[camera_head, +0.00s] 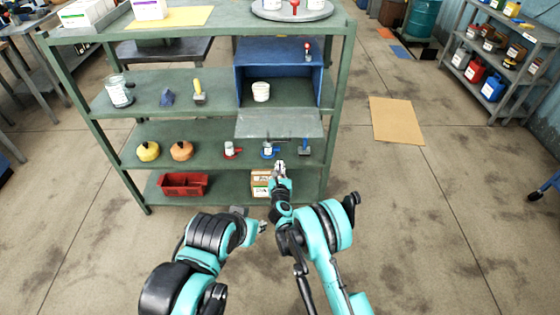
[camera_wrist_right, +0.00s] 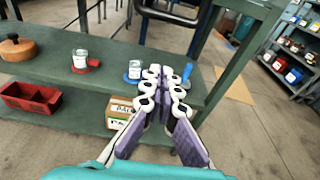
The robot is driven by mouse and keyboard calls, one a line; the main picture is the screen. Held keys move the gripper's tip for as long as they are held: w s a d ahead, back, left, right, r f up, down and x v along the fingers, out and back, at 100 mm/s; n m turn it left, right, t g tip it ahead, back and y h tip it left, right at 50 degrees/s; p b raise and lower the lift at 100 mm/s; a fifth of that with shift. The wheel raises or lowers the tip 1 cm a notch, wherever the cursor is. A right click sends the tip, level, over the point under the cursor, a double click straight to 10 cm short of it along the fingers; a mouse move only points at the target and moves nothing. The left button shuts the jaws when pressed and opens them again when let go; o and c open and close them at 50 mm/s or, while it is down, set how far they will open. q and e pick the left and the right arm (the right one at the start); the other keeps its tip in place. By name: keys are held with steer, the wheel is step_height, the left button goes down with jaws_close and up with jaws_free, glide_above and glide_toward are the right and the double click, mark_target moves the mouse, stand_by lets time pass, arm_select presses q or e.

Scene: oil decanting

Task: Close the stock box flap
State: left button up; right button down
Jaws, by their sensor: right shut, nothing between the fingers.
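The stock box (camera_head: 240,88) is a blue open-fronted box on the green shelf unit. Its grey flap (camera_head: 279,124) is open and hangs down at the front, below the opening. A white tub (camera_head: 261,92) stands inside. My right gripper (camera_head: 280,166) is shut and empty, below the flap and apart from it, in front of the lower shelves; its closed fingers also show in the right wrist view (camera_wrist_right: 165,88). My left gripper (camera_head: 262,228) is lower and to the left, away from the box; its fingers are too small to judge.
Below the flap, a shelf holds small jars on red (camera_head: 232,150) and blue (camera_head: 268,150) bases. A cardboard box (camera_head: 261,184) and a red bin (camera_head: 182,185) are on the bottom shelf. The floor right of the unit is clear, with a cardboard sheet (camera_head: 396,120).

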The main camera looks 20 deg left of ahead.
steer(key=b+x, duration=0.3)
steer(key=x, duration=0.6)
steer(key=r, duration=0.2)
steer(key=s+r, duration=0.1)
steer(key=r, duration=0.1)
steer(key=shift+d+r+b, duration=0.15)
steer(key=shift+b, duration=0.25)
